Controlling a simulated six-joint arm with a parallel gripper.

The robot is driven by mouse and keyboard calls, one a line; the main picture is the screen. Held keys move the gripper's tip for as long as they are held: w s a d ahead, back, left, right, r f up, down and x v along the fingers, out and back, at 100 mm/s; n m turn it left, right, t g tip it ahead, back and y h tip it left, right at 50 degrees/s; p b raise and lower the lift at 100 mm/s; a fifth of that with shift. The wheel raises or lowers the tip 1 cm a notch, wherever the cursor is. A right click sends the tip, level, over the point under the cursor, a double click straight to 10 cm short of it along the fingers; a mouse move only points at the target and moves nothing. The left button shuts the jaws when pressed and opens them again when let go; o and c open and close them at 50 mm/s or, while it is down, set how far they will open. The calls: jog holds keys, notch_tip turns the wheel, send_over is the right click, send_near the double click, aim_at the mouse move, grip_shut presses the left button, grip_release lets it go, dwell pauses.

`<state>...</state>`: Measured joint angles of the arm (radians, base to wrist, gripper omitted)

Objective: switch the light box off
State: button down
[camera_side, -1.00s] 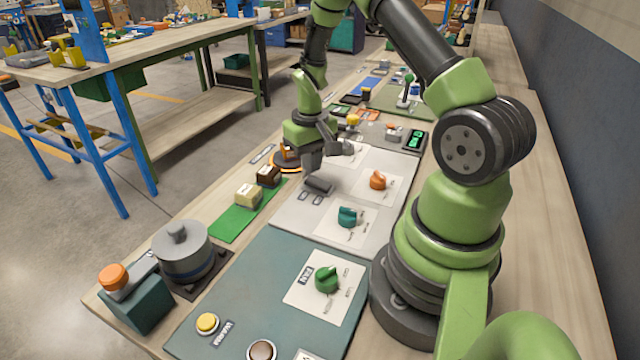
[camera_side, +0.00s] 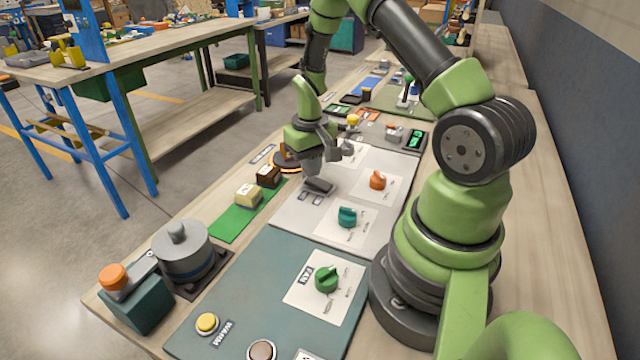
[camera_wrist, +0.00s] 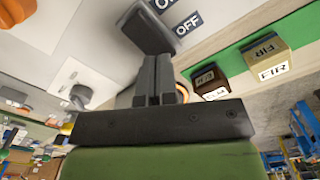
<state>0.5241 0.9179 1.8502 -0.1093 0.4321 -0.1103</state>
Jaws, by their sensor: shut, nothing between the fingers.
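A dark grey rocker switch (camera_side: 318,186) sits on the pale grey panel (camera_side: 285,218), beside small ON and OFF labels. The wrist view shows the same rocker (camera_wrist: 148,27) close up, with the OFF label (camera_wrist: 189,23) beside it. My gripper (camera_side: 315,175) points down just over the rocker's far end in the side view. In the wrist view its fingers (camera_wrist: 157,58) are together and empty, their tips at the rocker's edge. I cannot tell whether they touch it. No thing is clearly marked as the light box.
Orange (camera_side: 377,180) and teal (camera_side: 347,217) knobs stand right of the rocker. A round device with a glowing ring (camera_side: 287,166) is close on the left. Cream (camera_side: 248,195) and brown (camera_side: 268,176) blocks rest on a green strip. A pot (camera_side: 182,252) stands nearer the camera.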

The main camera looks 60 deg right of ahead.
jog(key=shift+f, duration=0.75)
jog(key=shift+r, duration=3.5)
